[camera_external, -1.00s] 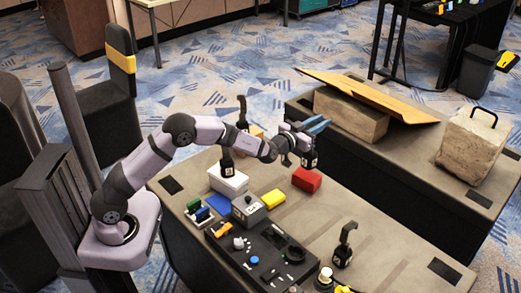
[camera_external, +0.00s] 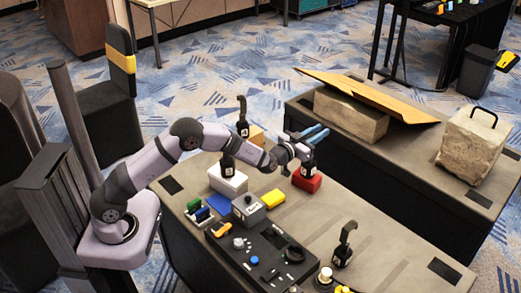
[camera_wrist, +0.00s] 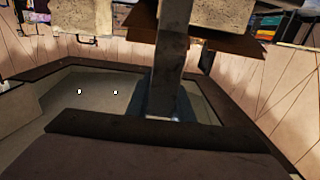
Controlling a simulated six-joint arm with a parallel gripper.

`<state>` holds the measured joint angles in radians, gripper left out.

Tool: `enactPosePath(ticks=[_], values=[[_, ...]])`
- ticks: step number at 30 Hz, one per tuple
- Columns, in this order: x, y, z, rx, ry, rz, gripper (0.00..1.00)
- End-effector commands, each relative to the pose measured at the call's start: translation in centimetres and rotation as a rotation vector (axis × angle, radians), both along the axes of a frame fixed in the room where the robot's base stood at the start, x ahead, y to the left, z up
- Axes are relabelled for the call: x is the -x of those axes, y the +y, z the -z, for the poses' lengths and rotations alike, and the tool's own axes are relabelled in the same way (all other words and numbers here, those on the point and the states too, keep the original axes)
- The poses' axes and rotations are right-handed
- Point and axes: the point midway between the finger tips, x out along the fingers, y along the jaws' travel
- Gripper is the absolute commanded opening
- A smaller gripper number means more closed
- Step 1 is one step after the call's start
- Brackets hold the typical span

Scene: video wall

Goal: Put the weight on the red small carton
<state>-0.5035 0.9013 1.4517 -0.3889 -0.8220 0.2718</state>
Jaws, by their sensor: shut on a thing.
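The red small carton (camera_external: 306,182) sits on the near table, right of the middle in the external view. A black weight (camera_external: 308,167) with a pale label is upright at the carton's top; I cannot tell whether it rests on it or hangs just above. My gripper (camera_external: 310,138), with blue fingers, is shut on the weight's upper part from above. Similar black hooked weights stand on the white carton (camera_external: 228,183), at the tan carton (camera_external: 256,135) and on the bare tabletop (camera_external: 343,246). The wrist view does not clearly show the weight or the carton.
A yellow block (camera_external: 271,198), a grey box (camera_external: 249,210) and a dark panel (camera_external: 262,250) with knobs lie in front of the carton. A second table behind holds stone blocks (camera_external: 470,147) and a tilted board (camera_external: 368,94). The tabletop right of the carton is clear.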

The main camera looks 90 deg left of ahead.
Motion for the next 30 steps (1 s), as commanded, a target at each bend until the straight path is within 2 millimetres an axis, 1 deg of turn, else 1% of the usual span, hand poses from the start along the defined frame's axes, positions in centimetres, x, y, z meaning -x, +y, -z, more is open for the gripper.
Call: enactPosePath(ticks=[1, 5, 6, 7, 8, 17, 21, 26, 30], values=[[-0.1, 0.1, -0.6, -0.008, -0.009, -0.001, 0.00], [-0.1, 0.0, -0.2, -0.008, -0.009, -0.001, 0.00], [0.0, 0.0, 0.3, 0.000, 0.000, 0.000, 0.27], [0.0, 0.0, 0.3, 0.001, 0.001, 0.000, 0.35], [0.0, 0.0, 0.3, 0.001, 0.001, 0.000, 0.39], [0.0, 0.0, 0.2, 0.001, 0.001, 0.000, 0.39], [0.0, 0.0, -0.2, 0.001, 0.001, 0.000, 0.39], [0.8, -0.8, 0.1, 0.001, 0.003, 0.001, 0.39], [1.9, -1.9, 0.0, 0.001, 0.002, 0.001, 0.39]])
